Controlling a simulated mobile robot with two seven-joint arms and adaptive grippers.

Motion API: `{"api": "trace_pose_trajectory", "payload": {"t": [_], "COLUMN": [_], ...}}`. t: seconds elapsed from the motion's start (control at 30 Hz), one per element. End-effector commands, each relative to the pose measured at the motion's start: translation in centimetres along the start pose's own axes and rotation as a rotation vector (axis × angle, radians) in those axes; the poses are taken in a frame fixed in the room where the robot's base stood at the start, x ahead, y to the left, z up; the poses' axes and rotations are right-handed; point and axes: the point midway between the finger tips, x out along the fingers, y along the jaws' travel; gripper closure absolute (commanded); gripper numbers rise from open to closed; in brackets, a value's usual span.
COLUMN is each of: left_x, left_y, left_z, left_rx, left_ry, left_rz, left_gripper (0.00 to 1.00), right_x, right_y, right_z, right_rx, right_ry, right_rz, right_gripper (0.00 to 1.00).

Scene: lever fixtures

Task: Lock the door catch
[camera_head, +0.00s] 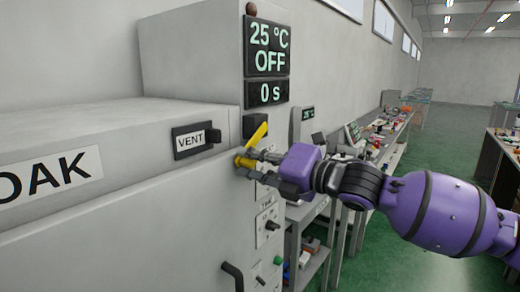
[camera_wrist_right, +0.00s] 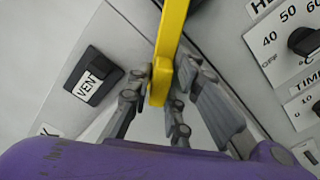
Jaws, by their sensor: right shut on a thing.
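The door catch is a yellow lever (camera_head: 257,134) at the front corner of a large grey oven-like cabinet, tilted up to the right in the head view. In the right wrist view the yellow lever (camera_wrist_right: 170,40) runs down from the top edge to between my fingers. My right gripper (camera_head: 247,160) is shut on the lever's lower end. In the wrist view the fingers (camera_wrist_right: 163,85) sit on both sides of that end. The lever's far end is cut off in the wrist view. My left gripper is not in view.
A black VENT slider (camera_head: 195,140) is left of the lever on the cabinet front. A display (camera_head: 267,60) reading 25 °C OFF is above. Knobs (camera_head: 270,226) and a dark handle (camera_head: 232,277) are below. A cluttered bench (camera_head: 385,130) stands behind; green floor is open at right.

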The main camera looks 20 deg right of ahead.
Motion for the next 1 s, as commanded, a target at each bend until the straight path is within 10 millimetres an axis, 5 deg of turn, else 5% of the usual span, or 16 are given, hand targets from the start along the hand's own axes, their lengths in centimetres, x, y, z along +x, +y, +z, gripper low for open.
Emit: {"api": "trace_pose_trajectory", "payload": {"t": [0.87,0.9,1.0], "left_x": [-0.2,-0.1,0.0], "left_y": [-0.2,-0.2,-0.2], "left_z": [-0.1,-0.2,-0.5], "left_rx": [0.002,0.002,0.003], "left_ry": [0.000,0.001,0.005], "left_rz": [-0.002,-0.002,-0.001], "left_gripper": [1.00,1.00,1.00], "right_x": [0.4,0.4,0.4], "right_y": [-1.2,-1.2,-1.2], "right_z": [0.0,0.0,-0.1], "right_rx": [-0.164,-0.164,-0.162], "right_ry": [-0.006,-0.006,-0.006], "right_rz": [-0.003,-0.003,-0.003], "right_gripper": [1.00,0.78,0.67]}}
